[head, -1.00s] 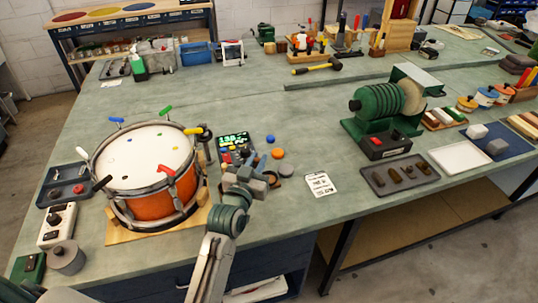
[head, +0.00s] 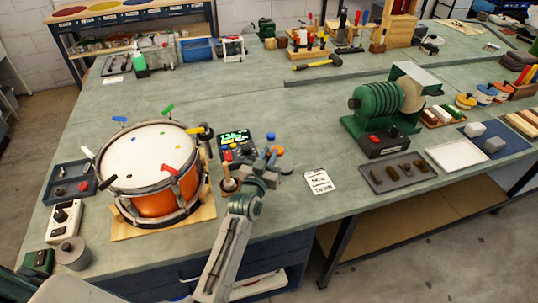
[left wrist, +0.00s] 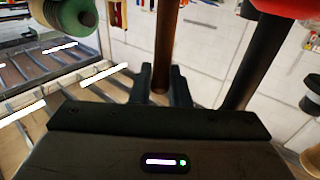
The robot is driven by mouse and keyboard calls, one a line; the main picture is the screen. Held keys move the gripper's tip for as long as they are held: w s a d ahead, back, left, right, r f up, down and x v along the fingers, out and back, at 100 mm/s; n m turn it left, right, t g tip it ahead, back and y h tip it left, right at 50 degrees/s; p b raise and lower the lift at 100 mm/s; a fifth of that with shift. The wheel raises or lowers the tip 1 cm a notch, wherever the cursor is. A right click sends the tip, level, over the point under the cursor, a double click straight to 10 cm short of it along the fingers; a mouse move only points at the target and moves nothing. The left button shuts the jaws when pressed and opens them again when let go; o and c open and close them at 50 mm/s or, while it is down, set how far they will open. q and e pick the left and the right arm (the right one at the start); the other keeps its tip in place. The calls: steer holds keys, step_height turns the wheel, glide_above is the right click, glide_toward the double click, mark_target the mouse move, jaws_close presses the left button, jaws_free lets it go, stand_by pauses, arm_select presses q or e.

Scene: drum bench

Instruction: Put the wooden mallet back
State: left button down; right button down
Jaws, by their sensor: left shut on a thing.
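My left gripper (head: 260,170) is over the bench just right of the drum. In the left wrist view its two dark fingers (left wrist: 162,86) are shut on a brown wooden shaft, which I take for the handle of the wooden mallet (left wrist: 166,40). The shaft runs up out of that picture, so its far end is hidden there. In the head view a round brown wooden piece (head: 229,184) shows just left of the gripper; I cannot tell whether it is part of the mallet. My right gripper is not in view.
The orange drum (head: 152,165) with coloured keys stands close on the left. A lit meter (head: 235,138) and coloured discs lie behind the gripper. A white card (head: 319,181), a green machine (head: 380,105) and a dark tray (head: 397,172) are to the right. The bench middle is clear.

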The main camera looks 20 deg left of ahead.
arm_select(q)
steer(key=shift+f, duration=0.25)
steer(key=c, duration=1.4)
jaws_free()
steer(key=shift+r, duration=0.1)
steer(key=shift+o, duration=0.2)
steer(key=shift+r, duration=0.1)
steer(key=shift+r, duration=0.1)
steer(key=s+b, duration=0.3)
steer(key=s, duration=0.9)
steer(key=shift+a+b, duration=0.2)
steer(key=shift+b, duration=0.1)
